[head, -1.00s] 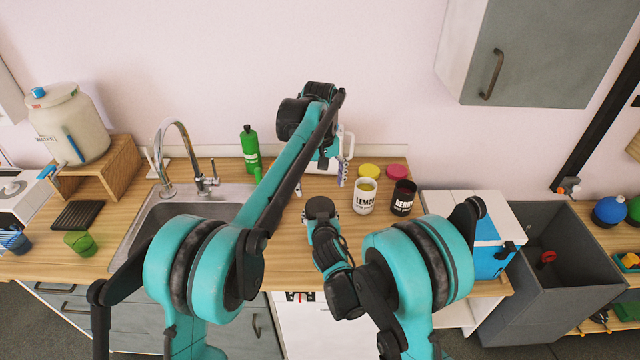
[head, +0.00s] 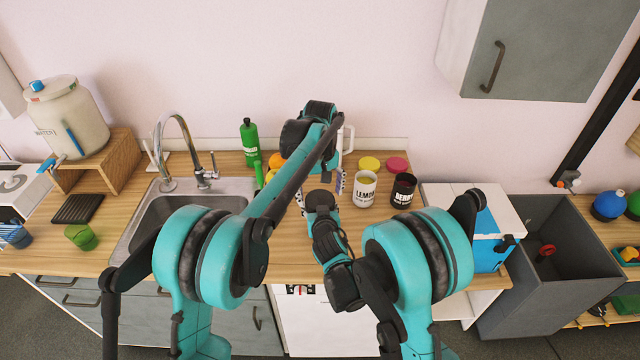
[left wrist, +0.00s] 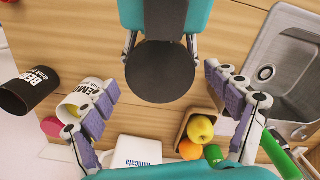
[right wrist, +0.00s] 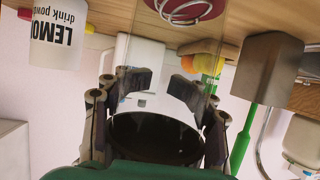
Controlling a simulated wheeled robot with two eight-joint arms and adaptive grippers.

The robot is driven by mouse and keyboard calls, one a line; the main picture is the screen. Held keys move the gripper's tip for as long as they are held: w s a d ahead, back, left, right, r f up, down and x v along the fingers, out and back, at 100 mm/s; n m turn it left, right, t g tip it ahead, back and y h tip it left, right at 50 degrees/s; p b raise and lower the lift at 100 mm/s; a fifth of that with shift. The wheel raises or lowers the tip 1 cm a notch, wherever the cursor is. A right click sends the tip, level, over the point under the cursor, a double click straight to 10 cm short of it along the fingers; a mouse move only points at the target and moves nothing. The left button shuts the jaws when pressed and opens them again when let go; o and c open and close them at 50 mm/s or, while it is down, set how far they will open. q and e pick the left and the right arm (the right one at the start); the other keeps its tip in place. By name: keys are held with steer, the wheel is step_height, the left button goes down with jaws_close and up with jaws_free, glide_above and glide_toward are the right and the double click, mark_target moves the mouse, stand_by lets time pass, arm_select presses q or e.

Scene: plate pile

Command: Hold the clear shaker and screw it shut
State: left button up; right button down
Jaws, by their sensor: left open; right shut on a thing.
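My right gripper (right wrist: 163,86) is shut around the shaker's body. The lid also shows in the head view (head: 321,198). My left gripper (left wrist: 160,84) is open above it, with a purple-padded finger on each side of the lid, apart from it.
A LEMON cup (head: 364,190) and a dark BERRY cup (head: 402,194) stand right of the grippers. Yellow (head: 369,163) and pink (head: 397,164) lids lie behind. A fruit box (left wrist: 181,142), a white jug (left wrist: 137,151) and a green bottle (head: 250,142) are near. The sink (head: 190,212) is left.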

arm_select(q)
steer(key=shift+f, duration=0.8)
steer(key=c, duration=1.3)
steer(key=shift+o, duration=0.2)
steer(key=m, duration=0.6)
steer(key=o, duration=1.3)
